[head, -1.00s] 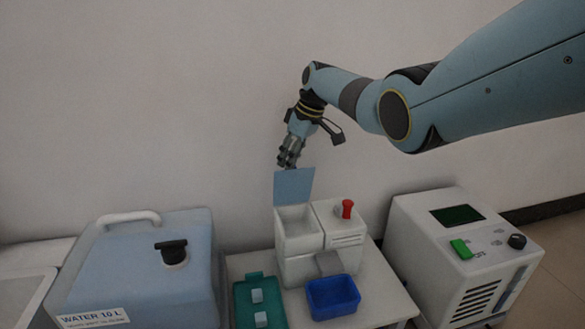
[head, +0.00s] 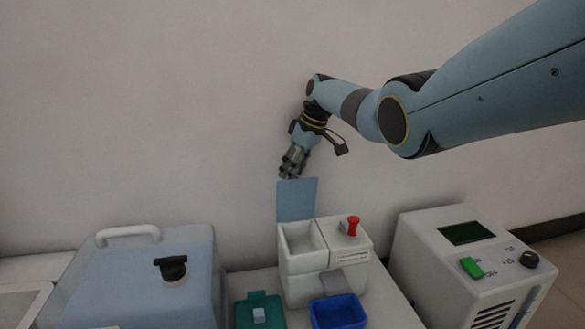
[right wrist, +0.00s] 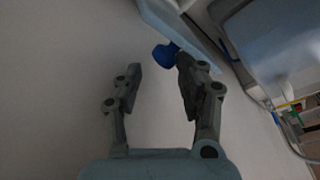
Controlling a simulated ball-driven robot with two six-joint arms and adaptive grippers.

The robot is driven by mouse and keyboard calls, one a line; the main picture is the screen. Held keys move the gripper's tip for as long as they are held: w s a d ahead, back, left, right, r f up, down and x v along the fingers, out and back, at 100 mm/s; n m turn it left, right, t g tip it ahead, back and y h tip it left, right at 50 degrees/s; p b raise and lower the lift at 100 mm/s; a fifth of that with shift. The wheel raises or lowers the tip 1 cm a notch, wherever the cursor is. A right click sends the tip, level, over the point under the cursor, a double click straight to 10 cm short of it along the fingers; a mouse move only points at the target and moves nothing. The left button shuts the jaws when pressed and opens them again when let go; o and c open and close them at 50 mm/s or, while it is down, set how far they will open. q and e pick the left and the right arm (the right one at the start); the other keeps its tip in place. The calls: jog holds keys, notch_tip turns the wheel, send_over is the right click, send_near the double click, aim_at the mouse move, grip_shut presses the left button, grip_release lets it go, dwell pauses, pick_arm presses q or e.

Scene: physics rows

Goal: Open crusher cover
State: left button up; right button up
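The crusher (head: 328,262) is a white box on the table in the head view. Its light blue cover (head: 297,200) stands upright at the back edge, and the white compartment (head: 303,239) below it is open. My right gripper (head: 289,170) points down just above and behind the cover's top edge. In the right wrist view its two fingers (right wrist: 158,82) are apart with nothing clamped between them. A blue knob (right wrist: 165,53) is close to the right-hand fingertip, by a pale panel; whether they touch is unclear. My left gripper is out of view.
A red button (head: 353,225) tops the crusher. In front are a blue bin (head: 338,312) and a green tray (head: 272,316) with a pale cube. A blue water container (head: 130,270) stands left, a white device (head: 440,255) right. The wall is close behind.

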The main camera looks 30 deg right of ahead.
aim_at(299, 180)
jog(key=o, duration=0.4)
jog(key=f, duration=0.1)
jog(key=s, duration=0.1)
jog(key=f, duration=0.1)
jog(key=shift+s+d+f+g, duration=0.2)
jog(key=shift+d+f+g, duration=0.1)
jog(key=shift+d, duration=0.05)
jog(key=shift+w+a+r, duration=0.1)
jog(key=shift+a+r, duration=0.05)
